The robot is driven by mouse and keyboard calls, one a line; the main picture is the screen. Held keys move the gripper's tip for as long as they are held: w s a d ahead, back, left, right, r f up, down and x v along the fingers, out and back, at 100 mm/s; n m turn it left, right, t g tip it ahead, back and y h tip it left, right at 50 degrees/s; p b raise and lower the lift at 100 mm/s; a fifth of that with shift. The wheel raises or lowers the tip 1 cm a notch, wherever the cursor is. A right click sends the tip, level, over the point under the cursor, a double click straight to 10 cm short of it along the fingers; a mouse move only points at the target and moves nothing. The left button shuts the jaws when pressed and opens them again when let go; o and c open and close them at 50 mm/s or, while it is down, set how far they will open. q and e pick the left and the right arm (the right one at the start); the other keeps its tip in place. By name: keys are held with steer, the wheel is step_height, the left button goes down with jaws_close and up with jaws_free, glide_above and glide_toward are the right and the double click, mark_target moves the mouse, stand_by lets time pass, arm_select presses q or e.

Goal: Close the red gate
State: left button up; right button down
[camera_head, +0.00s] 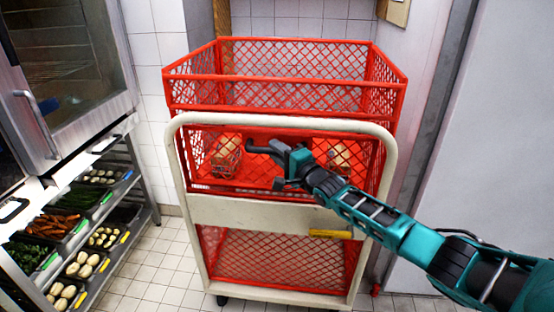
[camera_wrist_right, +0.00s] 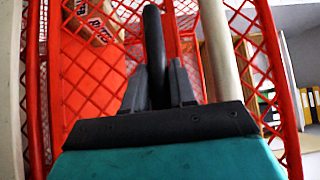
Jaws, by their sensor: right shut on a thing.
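A red mesh cart (camera_head: 290,78) with a cream tubular push frame (camera_head: 390,150) stands ahead in the head view. Red mesh panels (camera_head: 365,160) show behind the frame, and I cannot tell which one is the gate or how far it stands open. My right gripper (camera_head: 285,165) reaches in from the right, in front of the cart's middle. It is shut on a black bar-like handle (camera_head: 259,148). In the right wrist view the handle (camera_wrist_right: 154,45) stands upright between the fingers (camera_wrist_right: 158,85), with red mesh on both sides. My left gripper is out of view.
Wrapped packages (camera_head: 225,155) lie inside the cart. A steel oven (camera_head: 65,70) and a rack with several vegetable trays (camera_head: 65,228) stand at the left. A grey wall or door panel (camera_head: 480,130) bounds the right. Bare tiled floor (camera_head: 150,270) lies between rack and cart.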

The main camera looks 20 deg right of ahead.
steer(key=shift+w+d+r, duration=0.15)
steer(key=shift+w+r, duration=0.05)
steer(key=shift+r, duration=0.05)
stand_by(0.3)
steer(key=c, duration=1)
jaws_free()
steer(key=shift+w+f, duration=0.1)
steer(key=shift+c, duration=0.2)
steer(key=shift+s+f, duration=0.1)
steer(key=shift+s, duration=0.25)
steer(key=p+v, duration=0.2)
steer(key=v, duration=1)
steer(key=shift+s+d+r, duration=0.15)
steer(key=shift+r, duration=0.15)
